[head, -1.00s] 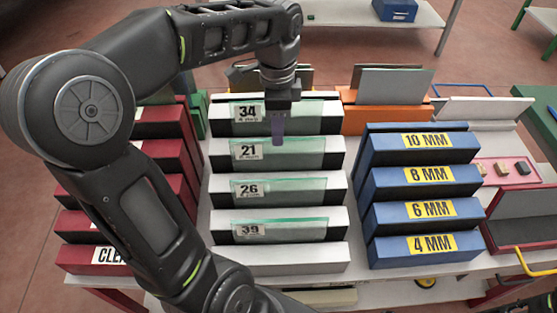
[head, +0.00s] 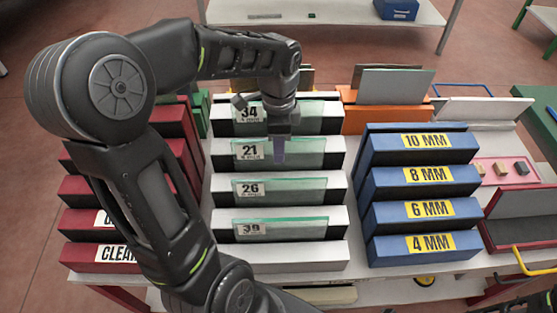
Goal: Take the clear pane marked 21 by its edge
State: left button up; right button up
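The clear pane marked 21 (head: 308,153) stands in the white-and-black slotted rack, second from the back, its label at its left end. Panes marked 34 (head: 313,111), 26 (head: 303,190) and 39 (head: 301,228) stand in the other rows. My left gripper (head: 279,153) points down at pane 21, its fingers overlapping the pane's upper edge near the middle in this view. I see the fingers edge-on, so the gap between them and any contact with the pane cannot be told. My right gripper is out of view.
Blue blocks marked in millimetres (head: 428,176) stand right of the rack (head: 290,258), and dark red blocks (head: 100,257) stand left, partly behind my arm. An orange holder (head: 384,118) with a grey panel is at the back right. A red tray (head: 507,171) lies further right.

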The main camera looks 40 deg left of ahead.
pick_arm(q)
jog(key=shift+c, duration=0.4)
grip_shut()
jog(key=shift+r, duration=0.1)
dwell(1.2)
